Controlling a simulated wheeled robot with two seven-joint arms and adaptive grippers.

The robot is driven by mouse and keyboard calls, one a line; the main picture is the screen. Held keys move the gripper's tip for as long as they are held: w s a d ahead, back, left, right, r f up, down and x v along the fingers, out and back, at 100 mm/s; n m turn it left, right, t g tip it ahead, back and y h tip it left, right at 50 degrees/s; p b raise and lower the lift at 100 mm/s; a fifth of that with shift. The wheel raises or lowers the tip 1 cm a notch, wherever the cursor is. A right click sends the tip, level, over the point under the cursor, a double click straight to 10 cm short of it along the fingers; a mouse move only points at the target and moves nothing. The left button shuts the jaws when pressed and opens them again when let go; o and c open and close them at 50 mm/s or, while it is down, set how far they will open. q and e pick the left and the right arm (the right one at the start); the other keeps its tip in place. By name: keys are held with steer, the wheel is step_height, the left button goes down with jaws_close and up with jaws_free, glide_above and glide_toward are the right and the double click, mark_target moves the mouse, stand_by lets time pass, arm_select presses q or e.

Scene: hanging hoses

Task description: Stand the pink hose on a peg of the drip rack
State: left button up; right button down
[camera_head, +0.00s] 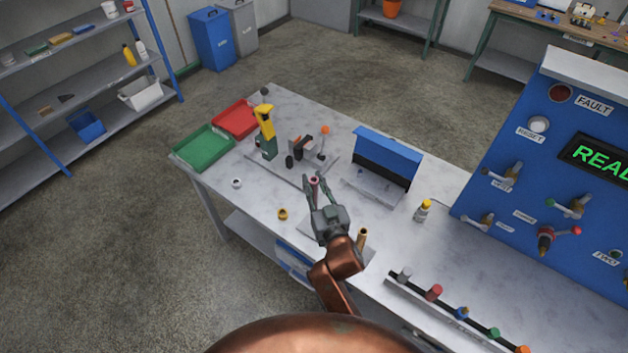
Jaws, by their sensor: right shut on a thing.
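My right gripper (316,184) reaches over the middle of the workbench, its fingers closed around a small pink piece. Only a bit of this pink hose (315,181) shows between the fingertips; the gripper hides the rest. A flat pale grey plate (310,231) lies under and beside my right gripper, partly hidden by my arm. A brass-coloured upright piece (362,237) stands at its right side. I cannot tell for sure whether this plate is the drip rack, and no empty peg is clear. My left gripper is not in view.
A blue-lidded box (389,155) stands behind the gripper at right, a yellow-capped bottle (423,210) nearer. A rail with coloured knobs (433,292) runs along the right front. Green (203,148) and red (236,118) trays sit at the far left. Small rings lie left of the gripper.

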mark_target(315, 197)
step_height(315, 197, down, 3)
steer(key=b, duration=0.2)
steer(key=shift+b, duration=0.4)
step_height(315, 197, down, 3)
steer(key=b, duration=0.2)
steer(key=shift+r+b, duration=0.2)
steer(key=shift+b, duration=0.1)
steer(key=shift+s, duration=0.1)
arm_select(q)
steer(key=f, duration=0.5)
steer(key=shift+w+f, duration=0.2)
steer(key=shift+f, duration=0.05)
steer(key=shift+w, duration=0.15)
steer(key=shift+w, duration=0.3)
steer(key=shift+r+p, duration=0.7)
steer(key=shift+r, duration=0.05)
arm_select(e)
steer(key=shift+d, duration=0.1)
arm_select(q)
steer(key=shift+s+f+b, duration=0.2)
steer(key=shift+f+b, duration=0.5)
steer(key=shift+b, duration=0.05)
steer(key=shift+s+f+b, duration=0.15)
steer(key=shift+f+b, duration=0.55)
arm_select(e)
steer(key=shift+s+f, duration=0.1)
steer(key=shift+f, duration=2.25)
